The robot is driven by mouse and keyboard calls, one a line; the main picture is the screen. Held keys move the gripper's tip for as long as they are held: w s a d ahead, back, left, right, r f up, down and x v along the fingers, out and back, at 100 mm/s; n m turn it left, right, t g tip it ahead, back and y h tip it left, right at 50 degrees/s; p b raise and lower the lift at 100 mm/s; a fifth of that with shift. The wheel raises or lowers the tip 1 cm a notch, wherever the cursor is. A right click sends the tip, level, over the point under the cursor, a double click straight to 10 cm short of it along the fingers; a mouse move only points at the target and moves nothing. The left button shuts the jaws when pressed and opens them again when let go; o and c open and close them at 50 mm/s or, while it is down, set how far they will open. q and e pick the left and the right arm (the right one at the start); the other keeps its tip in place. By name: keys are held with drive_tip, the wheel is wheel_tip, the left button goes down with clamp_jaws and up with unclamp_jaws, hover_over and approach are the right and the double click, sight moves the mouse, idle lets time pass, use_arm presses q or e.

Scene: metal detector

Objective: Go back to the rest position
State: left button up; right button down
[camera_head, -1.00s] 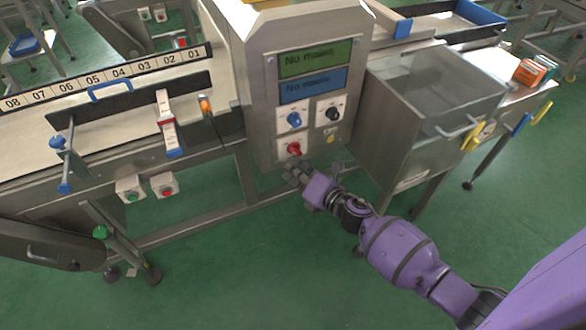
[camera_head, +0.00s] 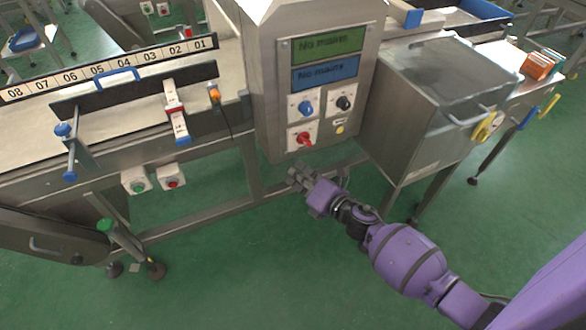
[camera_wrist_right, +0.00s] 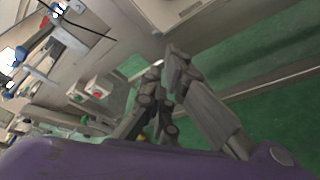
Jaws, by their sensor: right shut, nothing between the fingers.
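My right gripper (camera_head: 296,176) is shut and empty in the head view, in front of and below the metal detector's control panel (camera_head: 325,95). It is a little apart from the red knob (camera_head: 304,140) above it. In the right wrist view the gripper's fingers (camera_wrist_right: 172,62) are together with nothing between them, against the green floor and the machine's frame. The purple right arm (camera_head: 408,258) reaches in from the lower right. My left gripper is not in view.
A conveyor (camera_head: 95,110) with a numbered strip runs to the left. A clear-topped steel bin (camera_head: 415,125) with a yellow lock stands right of the panel, close to the arm. Orange boxes (camera_head: 537,66) lie at the far right. The green floor (camera_head: 270,260) in front is clear.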

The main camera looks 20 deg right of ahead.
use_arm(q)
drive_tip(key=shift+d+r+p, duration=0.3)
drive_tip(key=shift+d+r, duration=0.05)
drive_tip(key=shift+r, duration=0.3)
use_arm(e)
drive_tip(key=v, duration=0.8)
drive_tip(key=shift+d+r, duration=0.25)
drive_tip(key=shift+w, duration=0.15)
